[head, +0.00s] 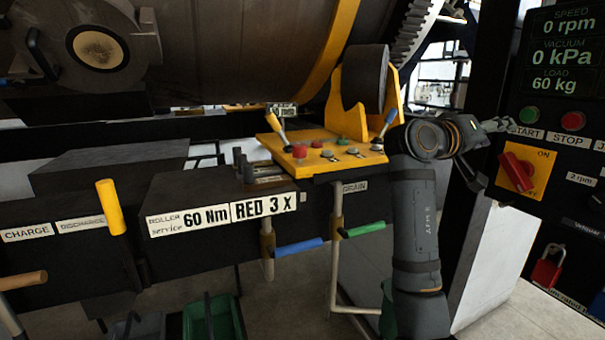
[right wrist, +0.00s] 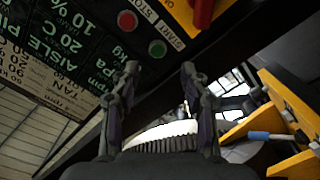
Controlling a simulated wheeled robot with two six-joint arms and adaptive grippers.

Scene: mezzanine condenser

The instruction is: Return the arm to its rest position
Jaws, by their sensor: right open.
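My right arm (head: 418,225) rises from the bottom right of the head view and bends at the top. My right gripper (head: 502,125) points right, beside the START label of the dark control panel. In the right wrist view the two fingers of my right gripper (right wrist: 160,72) are spread with nothing between them. The green START button (right wrist: 158,48) and red STOP button (right wrist: 127,20) lie beyond the fingertips. I cannot tell the exact gap to the panel. My left arm and gripper do not show.
A dark control panel (head: 572,90) with a red rotary switch (head: 515,172) and red padlock (head: 546,268) stands right. A yellow console (head: 325,155) with levers is left of my arm. A large drum (head: 230,45) fills the top. Yellow-handled lever (head: 110,205) stands left.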

